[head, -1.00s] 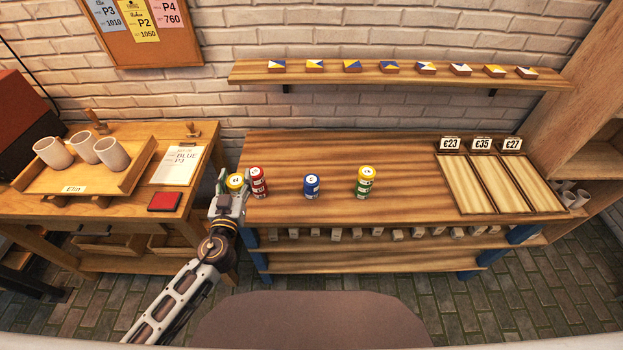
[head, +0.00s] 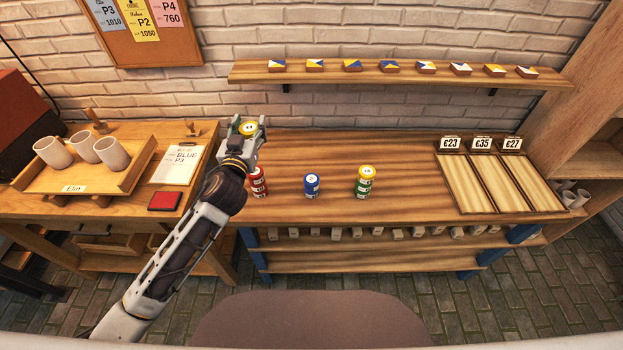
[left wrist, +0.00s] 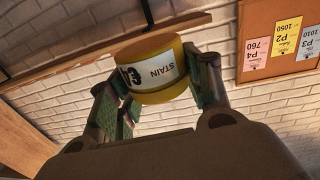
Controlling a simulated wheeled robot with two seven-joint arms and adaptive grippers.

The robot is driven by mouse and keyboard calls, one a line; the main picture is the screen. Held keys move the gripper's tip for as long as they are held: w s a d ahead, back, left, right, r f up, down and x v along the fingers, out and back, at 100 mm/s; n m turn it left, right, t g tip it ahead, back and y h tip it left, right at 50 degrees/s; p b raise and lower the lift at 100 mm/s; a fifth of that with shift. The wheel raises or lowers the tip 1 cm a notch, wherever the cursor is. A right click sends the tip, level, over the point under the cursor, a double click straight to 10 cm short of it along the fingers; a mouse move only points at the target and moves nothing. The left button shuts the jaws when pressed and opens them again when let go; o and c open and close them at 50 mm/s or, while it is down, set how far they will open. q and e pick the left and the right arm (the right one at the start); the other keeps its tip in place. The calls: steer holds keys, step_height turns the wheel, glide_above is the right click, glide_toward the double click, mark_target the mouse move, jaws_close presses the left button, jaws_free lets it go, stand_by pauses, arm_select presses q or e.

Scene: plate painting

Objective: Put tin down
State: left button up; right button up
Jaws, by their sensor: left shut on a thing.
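My left gripper (head: 247,140) is shut on a yellow tin (head: 249,128) and holds it over the back left part of the workbench (head: 400,175). Further right, a yellow tin sits on a green one (head: 364,185). My right gripper is not in view.
Three price-marked trays (head: 482,180) lie at the bench's right end. A shelf (head: 400,76) with small painted blocks runs along the wall above. The left table holds a tray with mugs (head: 110,153), a paper sheet (head: 177,164) and a red pad (head: 164,201). The bench's middle back is clear.

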arm_select(q)
steer(key=w+d+r+m+h, duration=0.25)
steer(key=w+d, duration=0.25)
steer(key=d, duration=0.3)
steer(key=s+d+f+m+g+h, duration=0.1)
steer(key=d+f+h, duration=0.5)
steer(key=f, duration=0.7)
steer(key=shift+s+d+f+m+g, duration=0.25)
steer(key=shift+s+d+m+g, duration=0.1)
steer(key=shift+d+m+g, duration=0.85)
steer(key=shift+d+f+n+t+y, duration=0.15)
steer(key=shift+n+t+y, duration=0.1)
steer(key=shift+t, duration=0.15)
steer(key=shift+f+b, duration=1.1)
steer(key=shift+f, duration=1.3)
